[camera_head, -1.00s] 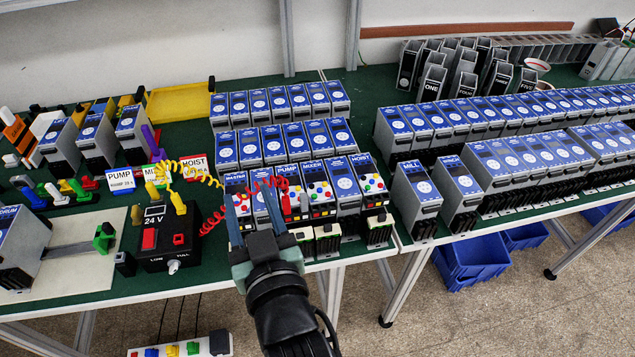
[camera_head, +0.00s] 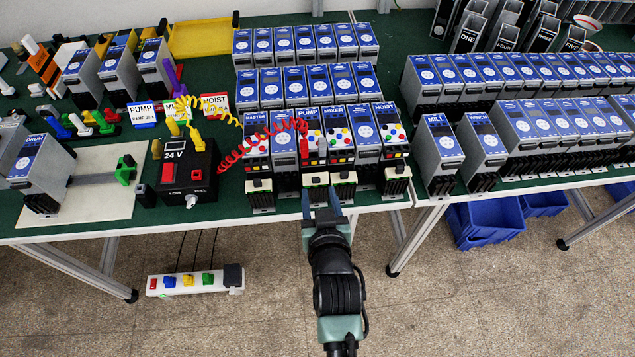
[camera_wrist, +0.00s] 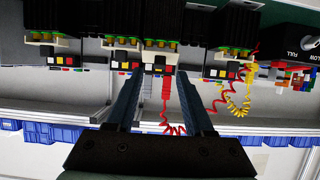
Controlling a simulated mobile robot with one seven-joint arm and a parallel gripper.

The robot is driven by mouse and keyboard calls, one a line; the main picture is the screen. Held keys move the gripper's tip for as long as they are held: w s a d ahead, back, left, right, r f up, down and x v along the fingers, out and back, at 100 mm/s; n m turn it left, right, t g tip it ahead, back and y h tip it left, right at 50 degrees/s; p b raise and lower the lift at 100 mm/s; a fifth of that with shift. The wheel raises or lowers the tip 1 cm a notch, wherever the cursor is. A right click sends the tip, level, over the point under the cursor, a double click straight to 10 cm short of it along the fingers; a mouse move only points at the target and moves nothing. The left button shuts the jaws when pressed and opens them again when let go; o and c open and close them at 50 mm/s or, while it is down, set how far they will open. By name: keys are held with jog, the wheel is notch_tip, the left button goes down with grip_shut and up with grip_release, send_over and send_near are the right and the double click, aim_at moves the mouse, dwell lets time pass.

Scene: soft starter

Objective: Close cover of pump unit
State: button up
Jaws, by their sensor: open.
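The pump unit (camera_head: 309,116) stands in the front row of blue-topped units, labelled PUMP. Its face has coloured buttons, and a red plug on a coiled red wire is at its left side. A cream and green terminal part (camera_head: 316,181) shows at its lower front. I cannot clearly make out its cover or the cover's angle. My gripper (camera_head: 320,196) is open and empty, low in front of this unit at the table's front edge. In the wrist view the fingers (camera_wrist: 156,80) point at the pump unit's lower front (camera_wrist: 158,57), apart on either side of the red plug; contact is unclear.
A black 24 V box (camera_head: 187,170) with yellow and red coiled wires is to the left. The floor in front is mostly free.

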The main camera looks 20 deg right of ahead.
aim_at(317, 182)
jog(key=shift+x, duration=2.05)
grip_shut()
